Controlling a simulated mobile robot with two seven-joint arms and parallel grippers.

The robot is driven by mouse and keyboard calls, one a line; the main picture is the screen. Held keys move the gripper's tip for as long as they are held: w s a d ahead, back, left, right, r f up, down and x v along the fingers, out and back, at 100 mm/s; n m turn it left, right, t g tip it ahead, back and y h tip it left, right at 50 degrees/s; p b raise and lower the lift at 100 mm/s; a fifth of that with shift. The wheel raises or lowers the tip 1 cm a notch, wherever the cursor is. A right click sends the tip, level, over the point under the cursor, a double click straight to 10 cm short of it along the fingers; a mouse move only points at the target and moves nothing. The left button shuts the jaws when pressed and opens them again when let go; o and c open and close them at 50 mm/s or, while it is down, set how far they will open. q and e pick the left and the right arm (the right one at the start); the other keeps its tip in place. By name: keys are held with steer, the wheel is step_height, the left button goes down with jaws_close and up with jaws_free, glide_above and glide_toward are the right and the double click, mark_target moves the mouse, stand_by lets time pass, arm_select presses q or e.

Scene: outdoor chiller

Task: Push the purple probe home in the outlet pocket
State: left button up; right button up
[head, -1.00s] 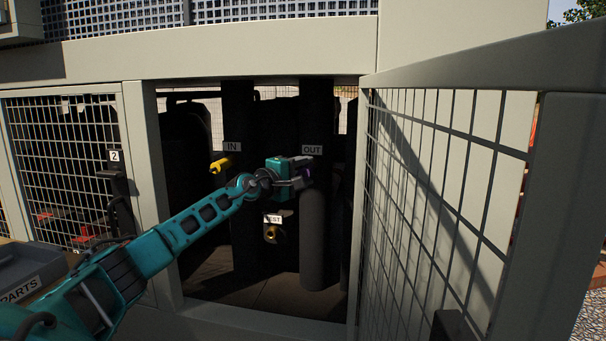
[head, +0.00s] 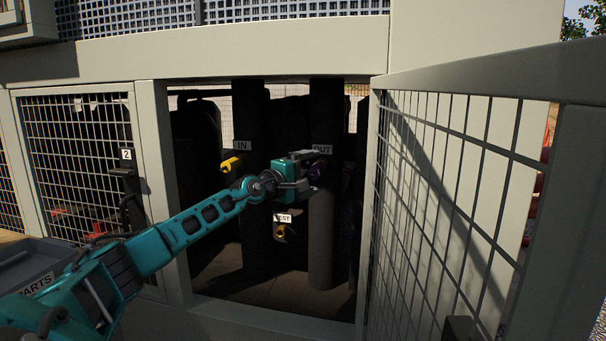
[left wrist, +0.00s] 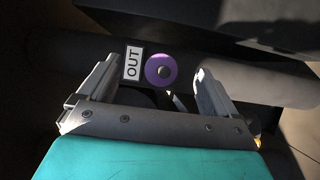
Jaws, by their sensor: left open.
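The purple probe (head: 316,171) sits at the outlet pipe (head: 321,240), just below the OUT label (head: 321,149). My left gripper (head: 308,174) is open in front of the probe. In the left wrist view its fingers (left wrist: 152,85) stand apart on either side of the probe and label, with nothing held between them. The pocket behind the probe is hidden by its purple head. My right gripper is not in view.
A yellow fitting (head: 231,164) sticks out below the IN label (head: 240,145) on the left pipe. A brass TEST fitting (head: 280,232) is lower between the pipes. The open mesh door (head: 450,200) bounds the right side; a frame post (head: 163,190) bounds the left.

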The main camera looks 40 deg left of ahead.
arm_select(q)
steer(key=s, duration=0.5)
steer(key=shift+s+d+p, duration=0.1)
steer(key=shift+s+p, duration=0.2)
steer(key=shift+p, duration=0.1)
steer(key=s+b, duration=0.1)
steer(key=s, duration=1.2)
stand_by(0.5)
